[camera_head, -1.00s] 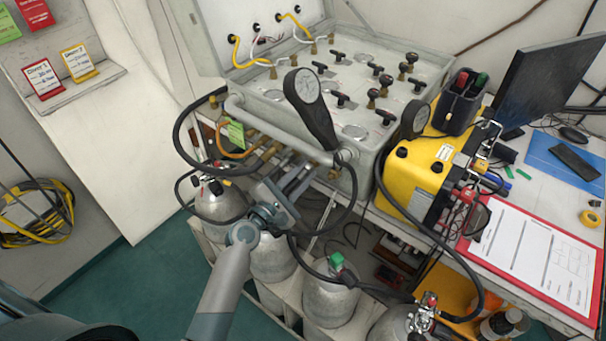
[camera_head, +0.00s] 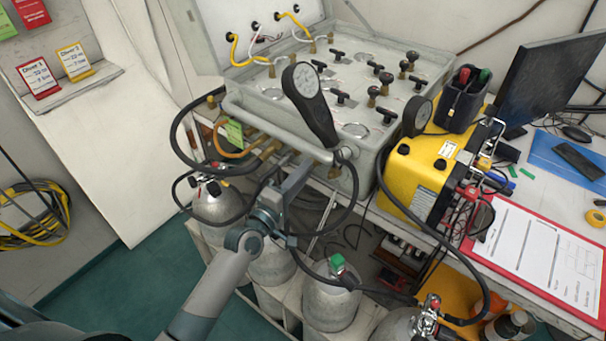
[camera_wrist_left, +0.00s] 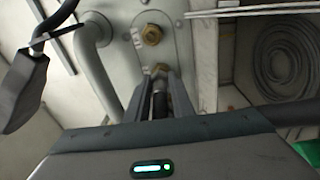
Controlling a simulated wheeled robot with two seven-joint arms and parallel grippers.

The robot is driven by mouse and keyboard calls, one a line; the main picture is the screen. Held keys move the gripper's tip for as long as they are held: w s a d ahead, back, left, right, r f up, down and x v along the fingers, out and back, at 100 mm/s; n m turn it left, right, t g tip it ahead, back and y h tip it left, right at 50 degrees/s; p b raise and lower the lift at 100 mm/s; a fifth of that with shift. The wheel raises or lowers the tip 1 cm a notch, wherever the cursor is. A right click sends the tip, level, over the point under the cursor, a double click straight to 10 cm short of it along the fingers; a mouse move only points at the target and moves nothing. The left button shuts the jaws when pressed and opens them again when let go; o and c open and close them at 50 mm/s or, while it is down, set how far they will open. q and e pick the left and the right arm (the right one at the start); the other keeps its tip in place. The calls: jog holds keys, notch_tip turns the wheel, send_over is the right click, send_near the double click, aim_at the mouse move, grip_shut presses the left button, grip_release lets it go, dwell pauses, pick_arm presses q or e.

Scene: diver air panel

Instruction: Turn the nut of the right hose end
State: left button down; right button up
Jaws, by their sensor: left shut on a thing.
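The grey diver air panel (camera_head: 262,103) stands open on the bench, with brass fittings along its front. My left gripper (camera_head: 302,170) is at the panel's front, below the round gauge. In the left wrist view its two fingers (camera_wrist_left: 160,92) are close together on the hose end, with the dark hose (camera_wrist_left: 160,106) between them. The brass nut (camera_wrist_left: 160,71) shows at the fingertips, against the panel face. The gripper mostly hides this hose end in the head view. Another brass fitting (camera_wrist_left: 152,35) is bare beside it. My right gripper is not in view.
A round gauge (camera_head: 302,80) hangs on the panel's front close to my gripper. Several grey cylinders (camera_head: 330,300) stand below with black hoses looping around them. A yellow case (camera_head: 415,170) and a red clipboard (camera_head: 492,213) are to the right.

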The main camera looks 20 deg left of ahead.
pick_arm(q)
jog(key=m, duration=0.5)
jog(key=shift+f+m, duration=0.2)
jog(key=shift+m, duration=0.2)
jog(key=m, duration=0.5)
jog(key=shift+f+h, duration=0.1)
jog(key=shift+h, duration=0.3)
jog(key=shift+m, duration=0.3)
jog(key=c, duration=1.5)
grip_release()
jog(key=shift+s, duration=0.1)
jog(key=shift+c, duration=0.2)
jog(key=shift+a, duration=0.1)
